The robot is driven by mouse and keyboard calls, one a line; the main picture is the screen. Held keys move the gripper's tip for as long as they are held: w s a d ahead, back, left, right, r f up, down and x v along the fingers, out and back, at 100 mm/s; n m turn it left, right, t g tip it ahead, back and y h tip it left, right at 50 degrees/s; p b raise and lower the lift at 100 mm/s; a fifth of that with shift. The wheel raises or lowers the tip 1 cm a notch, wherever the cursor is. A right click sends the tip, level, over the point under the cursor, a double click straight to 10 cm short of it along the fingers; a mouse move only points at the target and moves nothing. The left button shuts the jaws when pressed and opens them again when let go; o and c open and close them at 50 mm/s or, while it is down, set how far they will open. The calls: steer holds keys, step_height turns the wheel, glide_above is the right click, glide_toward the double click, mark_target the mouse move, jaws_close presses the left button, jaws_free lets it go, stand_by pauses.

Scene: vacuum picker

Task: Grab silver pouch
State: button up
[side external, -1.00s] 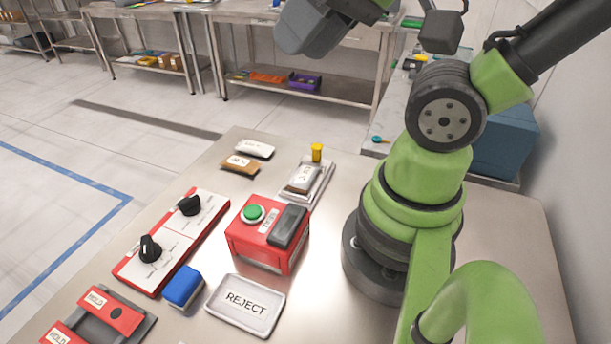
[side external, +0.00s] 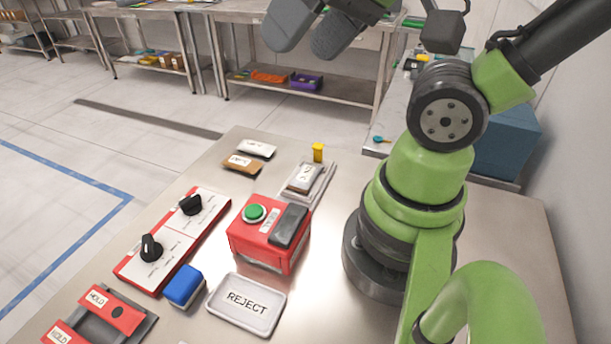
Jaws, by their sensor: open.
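A silvery-grey pouch with a white label (side external: 305,176) lies on a small pale tray (side external: 322,187) near the far side of the table. Another pale pouch (side external: 257,149) with a white label lies to its left, beside a brown pouch (side external: 242,163). Which of the two pale ones is the silver pouch is hard to tell. My gripper (side external: 312,30) is open, with two dark grey fingers apart at the top of the view. It is high above the table, nothing shows between its fingers, and it touches no pouch.
A yellow capped container (side external: 318,152) stands by the small tray. A red box with a green button (side external: 265,232), a red knob panel (side external: 172,240), a blue block (side external: 183,287) and a REJECT tray (side external: 247,303) occupy the nearer table.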

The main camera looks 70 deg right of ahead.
steer(key=n+g+h, duration=0.2)
steer(key=n+g, duration=0.5)
steer(key=n, duration=1.5)
glide_above(305, 174)
steer(key=f, duration=2.3)
steer(key=shift+s+d+f, duration=0.15)
steer(key=shift+s+d, duration=0.1)
steer(key=shift+s, duration=0.1)
steer(key=shift+w+a+f, duration=0.1)
steer(key=shift+w+f, duration=0.1)
steer(key=shift+f, duration=1.25)
steer(key=shift+w+a+f, duration=0.1)
steer(key=shift+w+f, duration=0.05)
steer(key=shift+f, duration=1.3)
steer(key=shift+c, duration=0.2)
steer(key=c, duration=1)
